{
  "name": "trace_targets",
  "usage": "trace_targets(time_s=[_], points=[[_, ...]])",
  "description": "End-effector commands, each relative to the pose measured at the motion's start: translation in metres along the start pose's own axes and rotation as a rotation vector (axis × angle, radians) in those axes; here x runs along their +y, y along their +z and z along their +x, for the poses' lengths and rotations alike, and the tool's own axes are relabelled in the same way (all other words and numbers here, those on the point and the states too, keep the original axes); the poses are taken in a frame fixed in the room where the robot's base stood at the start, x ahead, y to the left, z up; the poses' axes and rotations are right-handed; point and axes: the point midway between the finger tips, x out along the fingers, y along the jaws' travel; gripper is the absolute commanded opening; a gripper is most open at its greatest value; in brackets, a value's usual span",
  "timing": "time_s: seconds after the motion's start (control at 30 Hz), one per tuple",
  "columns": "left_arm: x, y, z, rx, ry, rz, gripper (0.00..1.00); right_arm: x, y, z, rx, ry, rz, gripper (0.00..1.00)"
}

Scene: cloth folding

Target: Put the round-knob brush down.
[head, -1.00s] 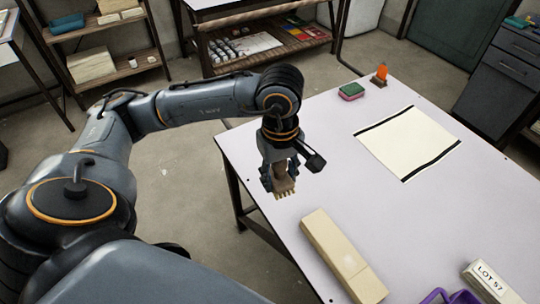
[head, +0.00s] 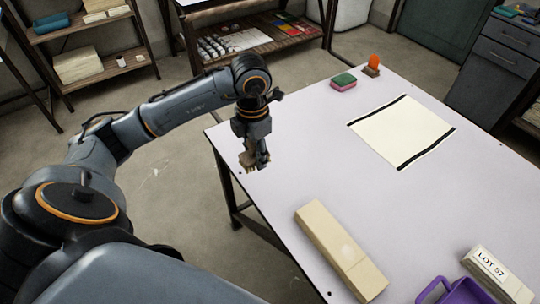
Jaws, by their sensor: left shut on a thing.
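My left gripper (head: 256,158) is shut on a small tan brush (head: 248,161) with pale bristles that point down. The gripper hides the brush's upper part, so its knob does not show. The brush is over the white table (head: 300,165), close to the table's left edge. I cannot tell whether the bristles touch the tabletop. My right gripper is not in view.
A cream cloth (head: 402,132) with two black bands lies flat. A green-and-pink sponge (head: 343,82) and an orange-topped brown item (head: 373,66) stand behind. A long beige block (head: 340,250), a purple container (head: 462,292) and a LOT 57 block (head: 492,268) are in front.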

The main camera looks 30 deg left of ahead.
Motion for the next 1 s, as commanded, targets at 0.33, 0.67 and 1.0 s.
trace_targets(time_s=[0.33, 0.67, 1.0], points=[[0.037, 0.059, 0.052, 0.002, -0.004, 0.001, 0.17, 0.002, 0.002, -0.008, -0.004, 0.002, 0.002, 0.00], [0.049, 0.076, 0.077, 0.000, -0.002, 0.003, 0.17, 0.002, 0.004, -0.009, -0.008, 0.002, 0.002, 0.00], [0.050, 0.078, 0.110, 0.000, 0.000, 0.005, 0.17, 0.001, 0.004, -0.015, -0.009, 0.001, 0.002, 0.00]])
